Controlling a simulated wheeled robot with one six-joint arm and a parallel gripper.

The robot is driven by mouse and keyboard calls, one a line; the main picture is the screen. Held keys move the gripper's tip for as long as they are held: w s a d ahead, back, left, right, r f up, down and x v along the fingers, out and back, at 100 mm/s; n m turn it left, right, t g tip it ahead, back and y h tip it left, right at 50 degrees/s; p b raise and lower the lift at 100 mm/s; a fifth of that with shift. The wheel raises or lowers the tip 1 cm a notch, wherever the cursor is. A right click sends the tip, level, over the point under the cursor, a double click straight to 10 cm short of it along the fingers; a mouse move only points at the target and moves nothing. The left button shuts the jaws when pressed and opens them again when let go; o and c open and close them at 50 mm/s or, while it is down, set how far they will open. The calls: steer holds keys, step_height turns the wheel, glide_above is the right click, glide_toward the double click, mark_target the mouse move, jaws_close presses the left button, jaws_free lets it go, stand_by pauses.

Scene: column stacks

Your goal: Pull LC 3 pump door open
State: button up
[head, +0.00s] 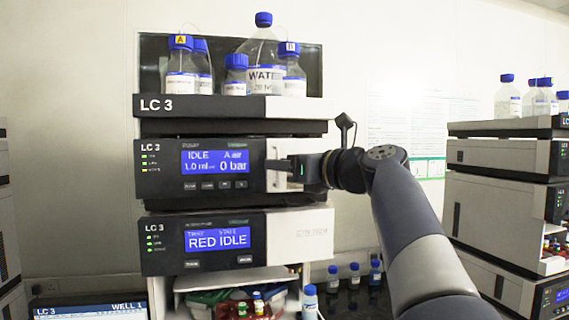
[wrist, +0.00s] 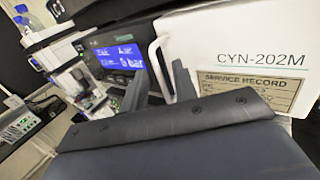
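The LC 3 pump (head: 160,178) is the middle unit of the stack, with a lit blue screen reading IDLE and 0 bar. Its white door (head: 280,152) is on the right part of the front and looks closed; my gripper (head: 284,168) hides part of it. In the wrist view the door (wrist: 235,35) carries the text CYN-202M, and its white handle (wrist: 157,60) stands near its left edge. My gripper (wrist: 160,88) has its dark fingers apart, one on each side of the handle's lower part. I cannot tell whether they touch it.
Bottles (head: 264,65) stand on top of the stack. The autosampler unit (head: 160,244) reading RED IDLE is below the pump. Another stack (head: 495,200) stands at the right. A laptop (head: 90,308) is at lower left, and small vials (head: 354,274) stand below at the right.

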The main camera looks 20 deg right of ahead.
jaws_close()
steer(key=shift+s, duration=0.1)
stand_by(0.6)
